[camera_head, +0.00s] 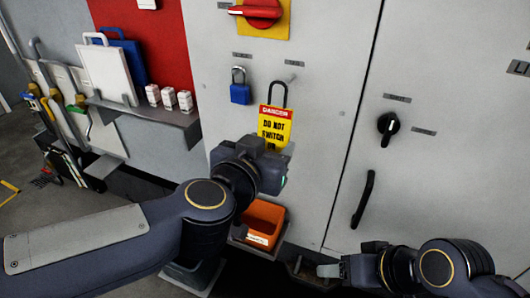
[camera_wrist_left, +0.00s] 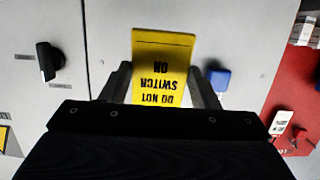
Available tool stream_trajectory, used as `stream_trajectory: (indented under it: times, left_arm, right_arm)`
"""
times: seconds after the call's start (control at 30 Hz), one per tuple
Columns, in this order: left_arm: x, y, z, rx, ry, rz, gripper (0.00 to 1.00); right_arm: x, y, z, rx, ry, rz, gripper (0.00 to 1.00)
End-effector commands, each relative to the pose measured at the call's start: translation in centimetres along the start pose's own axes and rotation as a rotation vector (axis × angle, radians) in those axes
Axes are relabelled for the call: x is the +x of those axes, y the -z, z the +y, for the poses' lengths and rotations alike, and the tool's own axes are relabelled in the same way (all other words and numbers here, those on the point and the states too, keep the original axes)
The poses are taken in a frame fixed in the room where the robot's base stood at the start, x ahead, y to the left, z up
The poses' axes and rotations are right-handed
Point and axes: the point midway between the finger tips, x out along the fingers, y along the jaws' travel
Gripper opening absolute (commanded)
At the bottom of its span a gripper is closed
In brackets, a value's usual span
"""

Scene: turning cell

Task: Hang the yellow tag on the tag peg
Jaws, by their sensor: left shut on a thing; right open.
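The yellow tag (camera_head: 276,128) has a red "DANGER" band and a dark loop on top. My left gripper (camera_head: 268,148) is shut on its lower part and holds it upright before the grey cabinet; it also shows in the left wrist view (camera_wrist_left: 163,55), upside down between the fingers (camera_wrist_left: 162,88). The tag peg (camera_head: 291,78) is a small pale stub under a label, just right of the loop's top. I cannot tell whether the loop touches or surrounds it. My right gripper (camera_head: 335,270) is open and empty, low at the right.
A blue padlock (camera_head: 240,93) hangs left of the tag. A red rotary switch (camera_head: 261,12) is above. A black knob (camera_head: 387,126) and door handle (camera_head: 363,199) are to the right. An orange bin (camera_head: 264,221) stands below; a shelf (camera_head: 150,114) with white blocks juts out left.

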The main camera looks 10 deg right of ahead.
Motion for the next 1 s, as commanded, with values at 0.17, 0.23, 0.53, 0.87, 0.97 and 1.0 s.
stream_trajectory:
  times: [0.17,0.23,0.53,0.87,0.97,1.0]
  left_arm:
    - [1.2,0.0,0.0,-0.001,0.0,-0.001,0.11]
    - [1.6,0.1,0.0,-0.001,0.0,-0.001,0.11]
    - [3.4,0.3,0.0,0.0,0.001,0.0,0.11]
    - [5.3,0.6,-0.1,-0.001,0.002,0.0,0.11]
    - [5.9,0.7,-0.1,-0.001,0.002,0.0,0.11]
    - [6.1,0.7,-0.1,0.0,0.002,-0.001,0.11]
  right_arm:
    - [0.5,-0.3,0.2,0.0,0.0,0.0,0.61]
    - [0.7,-0.3,0.3,0.0,0.0,0.0,0.61]
    - [1.3,-0.7,0.6,0.0,0.0,0.0,0.61]
    - [2.0,-1.0,0.9,0.0,0.0,0.0,0.61]
    - [2.3,-1.2,1.1,0.0,0.0,0.0,0.61]
    - [2.1,-1.1,1.0,0.0,0.0,0.0,0.61]
